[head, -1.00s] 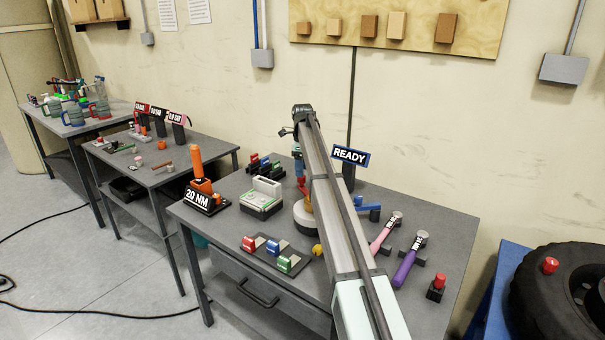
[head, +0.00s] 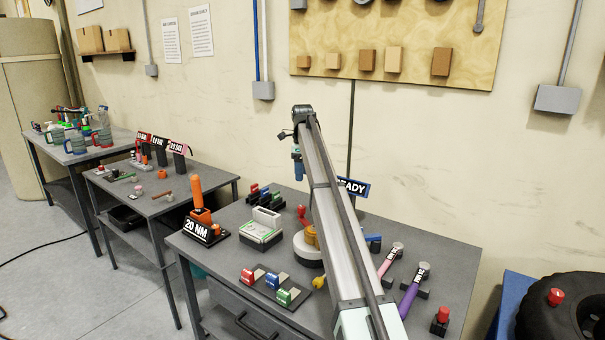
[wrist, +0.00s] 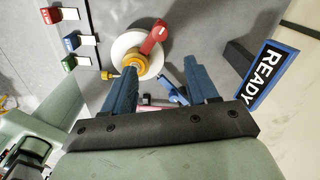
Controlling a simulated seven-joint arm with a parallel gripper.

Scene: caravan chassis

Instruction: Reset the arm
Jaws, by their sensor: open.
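My arm (head: 335,215) reaches up and away across the near table. In the head view its end is at the top of the arm, and the blue gripper (head: 298,165) hangs below it, partly hidden by the arm. In the wrist view my gripper (wrist: 198,72) shows two blue fingers set apart with nothing held between them. They are above the table. A blue item (wrist: 170,88) shows on the table between the fingers.
The READY sign (wrist: 262,75) stands right of the fingers in the wrist view. On the table are a 20 NM tool stand (head: 203,225), a white-green device (head: 262,230), coloured blocks (head: 270,282) and pink and purple tools (head: 412,288). A tyre (head: 570,310) is at right.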

